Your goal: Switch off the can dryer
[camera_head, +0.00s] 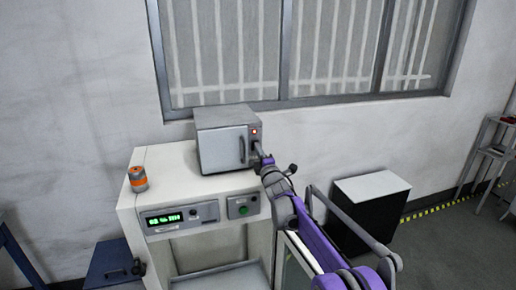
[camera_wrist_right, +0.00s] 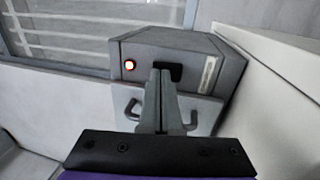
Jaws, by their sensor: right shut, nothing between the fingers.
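The can dryer (camera_head: 222,150) is a grey box with a door handle, standing on the white cabinet below the window. A small red light (camera_head: 254,131) is lit on its right-hand panel. In the right wrist view the can dryer (camera_wrist_right: 205,60) shows the lit red light (camera_wrist_right: 129,65) and a black switch (camera_wrist_right: 176,72). My right gripper (camera_head: 257,149) is shut and empty at that panel, below the red light. Its fingertips (camera_wrist_right: 167,72) overlap part of the black switch in the wrist view; I cannot tell whether they touch it. My left gripper is out of view.
The white cabinet (camera_head: 160,163) carries an orange-and-grey can (camera_head: 138,179) and has a green display (camera_head: 164,219) and a green button (camera_head: 243,210) on its front. A black box with a white top (camera_head: 372,187) stands to the right. A blue box (camera_head: 108,262) is at lower left.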

